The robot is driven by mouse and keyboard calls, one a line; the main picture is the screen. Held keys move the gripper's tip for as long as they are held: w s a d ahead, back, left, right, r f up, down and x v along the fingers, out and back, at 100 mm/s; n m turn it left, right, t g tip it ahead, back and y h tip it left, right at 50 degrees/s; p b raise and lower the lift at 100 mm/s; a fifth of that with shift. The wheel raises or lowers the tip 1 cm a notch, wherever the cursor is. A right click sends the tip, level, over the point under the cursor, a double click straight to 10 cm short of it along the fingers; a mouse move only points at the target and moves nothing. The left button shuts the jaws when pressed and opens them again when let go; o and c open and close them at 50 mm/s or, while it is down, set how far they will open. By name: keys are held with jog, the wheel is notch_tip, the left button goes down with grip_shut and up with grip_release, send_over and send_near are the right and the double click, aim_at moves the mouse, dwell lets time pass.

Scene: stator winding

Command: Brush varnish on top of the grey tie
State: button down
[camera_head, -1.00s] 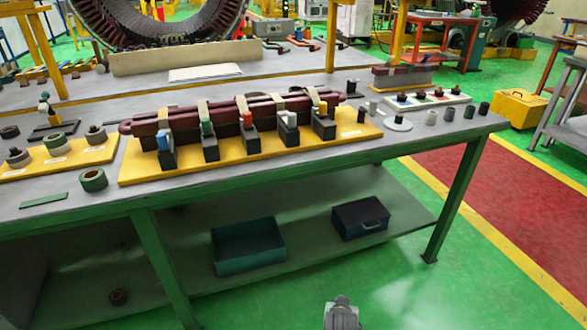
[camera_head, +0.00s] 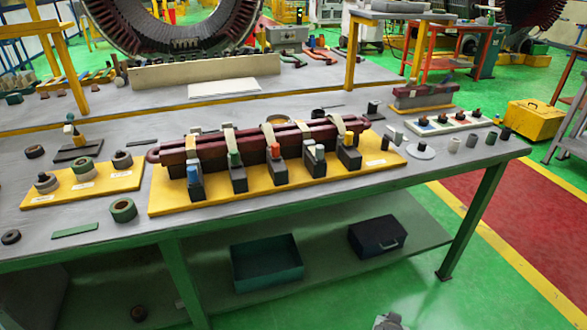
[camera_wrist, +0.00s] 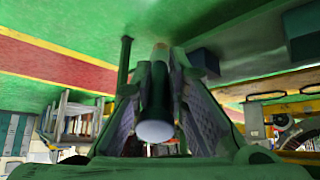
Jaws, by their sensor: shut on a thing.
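My gripper (camera_wrist: 172,70) is shut on a slim dark green thing with a pale rounded end (camera_wrist: 155,131), which looks like a brush handle; its far end is a blurred tan shape. Green floor shows beyond it, away from the tabletop. In the head view, dark red bars (camera_head: 212,158) lie on a yellow board (camera_head: 222,202) on the workbench. Several pale ties cross the bars, among them a cream one (camera_head: 231,139). I cannot tell which tie is the grey one. Blocks with coloured tops stand along the bars' front.
A board with several rolls (camera_head: 85,188) lies left of the bars. A white plate with several pots (camera_head: 446,124) and loose small cups (camera_head: 454,144) stand on the right. Two boxes sit on the lower shelf, one an open green bin (camera_head: 266,262).

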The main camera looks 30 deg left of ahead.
jog(key=a+r+n, duration=0.1)
jog(key=a+r, duration=1.1)
jog(key=r, duration=0.7)
jog(key=a+r+n+y, duration=0.1)
jog(key=a+r, duration=1.1)
jog(key=r, duration=0.7)
jog(key=a+r+n+y, duration=0.1)
jog(key=a+r, duration=1.1)
jog(key=r, duration=0.7)
